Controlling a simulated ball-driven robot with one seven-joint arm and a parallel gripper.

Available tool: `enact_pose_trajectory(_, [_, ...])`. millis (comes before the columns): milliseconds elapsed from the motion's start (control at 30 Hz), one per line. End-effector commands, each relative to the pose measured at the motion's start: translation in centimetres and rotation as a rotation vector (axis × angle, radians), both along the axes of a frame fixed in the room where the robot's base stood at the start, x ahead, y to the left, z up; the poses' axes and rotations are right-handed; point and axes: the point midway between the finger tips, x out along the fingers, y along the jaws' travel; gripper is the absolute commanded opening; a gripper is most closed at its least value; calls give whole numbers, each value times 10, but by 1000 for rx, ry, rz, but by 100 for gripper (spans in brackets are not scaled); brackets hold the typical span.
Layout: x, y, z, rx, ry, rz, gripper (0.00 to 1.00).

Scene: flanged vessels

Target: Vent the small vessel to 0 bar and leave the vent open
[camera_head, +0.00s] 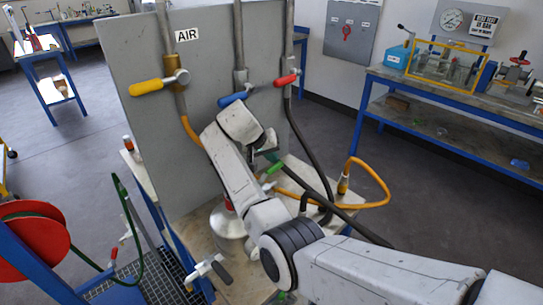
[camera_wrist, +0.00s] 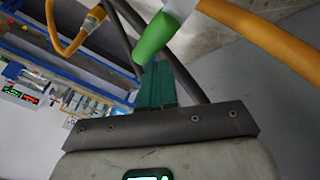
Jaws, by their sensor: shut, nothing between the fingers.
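A rounded metal vessel (camera_head: 228,222) stands on the bench behind my arm, partly hidden by it. I cannot tell whether it is the small vessel. A green valve handle (camera_head: 274,168) shows just beyond my wrist. It also shows in the wrist view (camera_wrist: 153,38), on a pale fitting (camera_wrist: 181,6) beside an orange hose (camera_wrist: 265,35). My gripper (camera_head: 268,156) is mostly hidden by my wrist in the head view. In the wrist view its teal fingers (camera_wrist: 157,66) are shut and empty, close to the green handle's end. I cannot tell whether they touch. No readable vessel pressure shows.
A grey panel (camera_head: 150,65) marked AIR carries yellow (camera_head: 146,87), blue (camera_head: 232,99) and red (camera_head: 286,80) handles. Dark hoses (camera_head: 315,155) and an orange hose (camera_head: 375,204) loop right of my gripper. A red hose reel (camera_head: 35,235) is at left.

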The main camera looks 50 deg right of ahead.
Motion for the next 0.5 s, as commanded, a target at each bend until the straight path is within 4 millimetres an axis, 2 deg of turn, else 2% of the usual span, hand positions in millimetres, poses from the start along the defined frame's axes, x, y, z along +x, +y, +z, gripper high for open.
enact_pose_trajectory(300, [0,1,1,0,0,0,0])
enact_pose_trajectory(500, [2,15,20,-1,-3,1,0])
